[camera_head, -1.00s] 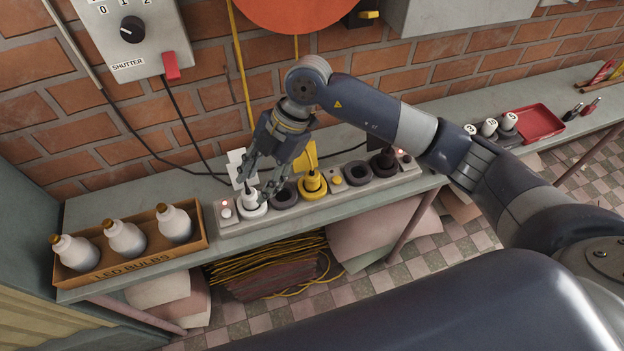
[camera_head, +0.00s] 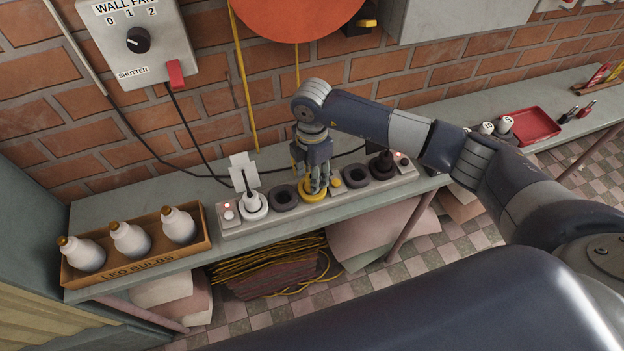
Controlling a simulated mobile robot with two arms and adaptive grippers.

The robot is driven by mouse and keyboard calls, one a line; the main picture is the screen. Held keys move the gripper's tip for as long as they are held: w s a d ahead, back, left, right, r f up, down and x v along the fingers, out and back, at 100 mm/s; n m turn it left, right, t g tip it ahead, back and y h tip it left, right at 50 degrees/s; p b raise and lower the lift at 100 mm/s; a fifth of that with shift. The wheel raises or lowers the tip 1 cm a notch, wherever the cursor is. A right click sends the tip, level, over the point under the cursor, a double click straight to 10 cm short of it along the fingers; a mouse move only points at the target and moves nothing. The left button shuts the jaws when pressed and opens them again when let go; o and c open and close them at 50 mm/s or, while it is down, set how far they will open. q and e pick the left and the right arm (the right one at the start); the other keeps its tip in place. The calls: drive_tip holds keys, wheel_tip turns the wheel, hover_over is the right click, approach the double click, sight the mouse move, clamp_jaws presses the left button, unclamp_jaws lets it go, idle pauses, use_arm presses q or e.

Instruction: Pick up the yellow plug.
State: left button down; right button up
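My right gripper (camera_head: 318,186) points straight down over the yellow socket (camera_head: 314,198) in the middle of the grey power strip (camera_head: 234,227). Its fingers are around the yellow plug, which they mostly hide. I cannot tell whether they press on it. A bit of yellow (camera_head: 296,163) shows behind the gripper. A white plug (camera_head: 251,200) with a white tag stands in the socket at the left end. A dark plug (camera_head: 382,160) stands in a socket towards the right end. My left gripper is not in view.
Two dark empty sockets (camera_head: 284,197) (camera_head: 356,177) flank the yellow one. A box of bulbs (camera_head: 142,262) stands left on the bench. A red tray (camera_head: 535,123) lies far right. Cables run along the brick wall behind the strip.

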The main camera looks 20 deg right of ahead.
drive_tip(key=shift+f, duration=1.3)
drive_tip(key=c, duration=0.8)
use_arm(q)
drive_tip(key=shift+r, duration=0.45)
use_arm(e)
drive_tip(key=shift+c, duration=0.2)
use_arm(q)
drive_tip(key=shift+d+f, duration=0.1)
use_arm(e)
drive_tip(key=shift+w+r, duration=0.1)
drive_tip(key=shift+r, duration=0.05)
